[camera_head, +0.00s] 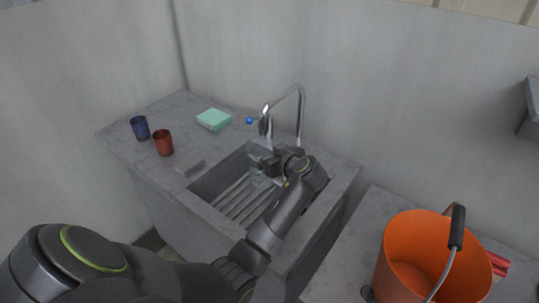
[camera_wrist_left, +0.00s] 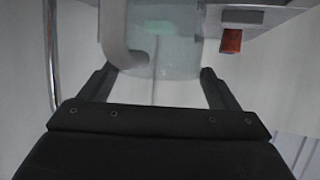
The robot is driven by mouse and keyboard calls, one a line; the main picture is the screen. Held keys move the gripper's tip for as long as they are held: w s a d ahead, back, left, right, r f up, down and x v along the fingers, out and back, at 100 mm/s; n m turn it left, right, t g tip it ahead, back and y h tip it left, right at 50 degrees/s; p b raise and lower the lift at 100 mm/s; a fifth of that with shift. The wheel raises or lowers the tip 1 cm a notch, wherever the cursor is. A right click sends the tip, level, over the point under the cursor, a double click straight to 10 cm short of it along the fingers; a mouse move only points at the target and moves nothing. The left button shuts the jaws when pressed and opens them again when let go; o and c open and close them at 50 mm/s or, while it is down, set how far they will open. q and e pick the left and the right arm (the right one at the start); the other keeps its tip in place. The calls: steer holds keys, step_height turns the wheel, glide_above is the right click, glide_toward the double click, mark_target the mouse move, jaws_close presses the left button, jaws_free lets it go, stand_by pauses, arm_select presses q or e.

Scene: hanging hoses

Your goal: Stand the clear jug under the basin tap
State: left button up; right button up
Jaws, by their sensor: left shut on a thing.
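The clear jug (camera_wrist_left: 168,48) shows in the left wrist view between the fingers of my left gripper (camera_wrist_left: 160,82), which is shut on it. A pale curved part, likely the jug's handle, shows at its left side. In the head view the jug (camera_head: 262,178) is a faint clear shape in the basin (camera_head: 228,192), partly hidden by my left gripper (camera_head: 268,168). The chrome tap (camera_head: 301,112) with a blue knob rises behind the basin, close to the gripper. I cannot tell whether the jug touches the basin floor. My right gripper is not in view.
A blue cup (camera_head: 140,128), a red cup (camera_head: 163,143), a mint-green block (camera_head: 213,119) and a grey block (camera_head: 189,166) are on the counter left of the basin. An orange bucket (camera_head: 405,262) with a raised handle stands at the right, with red objects (camera_head: 498,264) beside it.

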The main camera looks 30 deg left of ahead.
arm_select(q)
steer(key=shift+f+b, duration=0.35)
steer(key=shift+f, duration=0.05)
steer(key=o, duration=1.2)
